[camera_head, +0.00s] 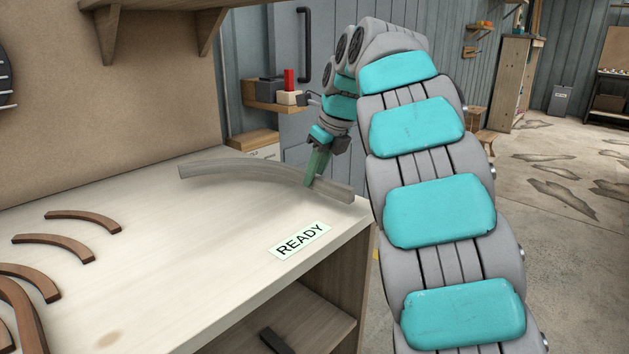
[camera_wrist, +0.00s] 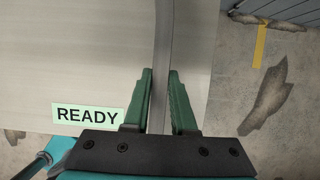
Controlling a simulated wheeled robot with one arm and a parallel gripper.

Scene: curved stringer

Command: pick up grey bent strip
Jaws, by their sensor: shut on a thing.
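The grey bent strip (camera_head: 240,169) is a long curved piece at the far right part of the bench top, above the READY label in the head view. My gripper (camera_head: 313,178) reaches down onto the strip toward its right end. In the wrist view the strip (camera_wrist: 162,60) runs up between the two green fingers of my gripper (camera_wrist: 160,80), which are shut on it. I cannot tell whether the strip touches the bench or is slightly raised.
The pale bench top (camera_head: 180,240) carries a READY label (camera_head: 300,241) near its front edge. Several brown curved pieces (camera_head: 83,217) lie at the left. A wooden shelf (camera_head: 275,96) with small items is behind my gripper. The bench's right edge is close to the strip's end.

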